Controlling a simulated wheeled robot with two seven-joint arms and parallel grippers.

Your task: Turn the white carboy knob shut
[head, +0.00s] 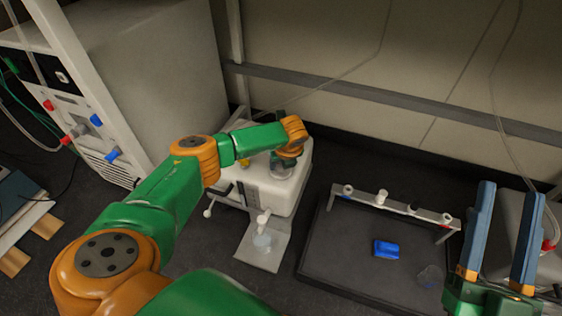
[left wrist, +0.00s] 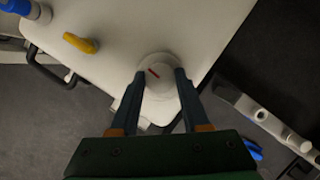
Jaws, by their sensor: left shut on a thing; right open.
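The white carboy (head: 262,190) stands in the middle of the head view; its pale top (left wrist: 110,30) fills much of the left wrist view. The round white knob (left wrist: 160,97) sits on this top and carries a short red mark that lies tilted. My left gripper (left wrist: 160,74) has one blue finger on each side of the knob and is shut on it. In the head view my left arm and wrist hide most of the knob. My right gripper (head: 510,192) is open and empty at the right.
A yellow lever (left wrist: 80,43) and a blue fitting (left wrist: 15,6) are on the same top. A dark tray (head: 325,255) with a raised bar (head: 365,198) and a blue piece (head: 386,249) lies right of the carboy. A panelled machine (head: 85,125) stands at the left.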

